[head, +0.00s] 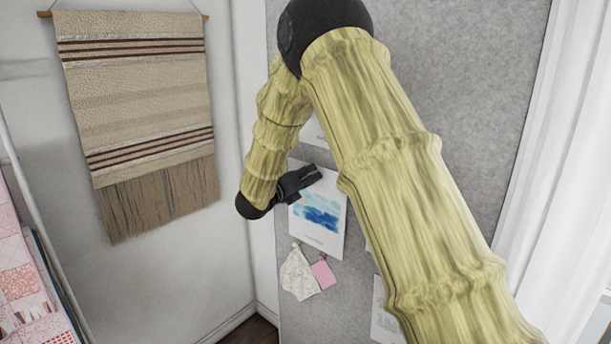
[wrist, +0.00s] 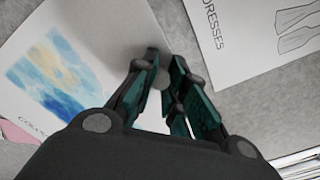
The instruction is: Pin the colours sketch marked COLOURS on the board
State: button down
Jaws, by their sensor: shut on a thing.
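The COLOURS sketch (head: 323,238) is a white sheet with a blue and yellow watercolour patch. In the head view it is in front of the grey board (head: 455,90), slightly tilted. In the wrist view the sketch (wrist: 30,90) fills the left, with part of its caption showing. My gripper (head: 316,172) is at the upper part of the sheet. In the wrist view my gripper (wrist: 163,65) has its fingers close together at the sheet's edge, shut on the sketch. The fingers hide the gripped spot. I cannot tell whether the sheet touches the board.
A sheet marked DRESSES (wrist: 265,35) is beside the sketch. Below hang a pale fabric swatch (head: 297,276) and a pink one (head: 323,273). Another sheet (head: 384,322) is lower right, partly behind my arm. A woven hanging (head: 140,110) is on the left wall; a white curtain (head: 565,150) is right.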

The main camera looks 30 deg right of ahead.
aim_at(321, 170)
jog(key=shift+p+x, duration=0.55)
jog(key=shift+x, duration=0.5)
jog(key=shift+w+d+f+b, duration=0.1)
jog(key=shift+d+f+b, duration=0.05)
jog(key=shift+d+b, duration=0.15)
jog(key=shift+b+x, duration=1.2)
jog(key=shift+x, duration=0.2)
jog(key=shift+w+d, duration=0.15)
jog(key=shift+d, duration=0.05)
jog(key=c, duration=1.4)
grip_release()
jog(key=shift+a, duration=0.1)
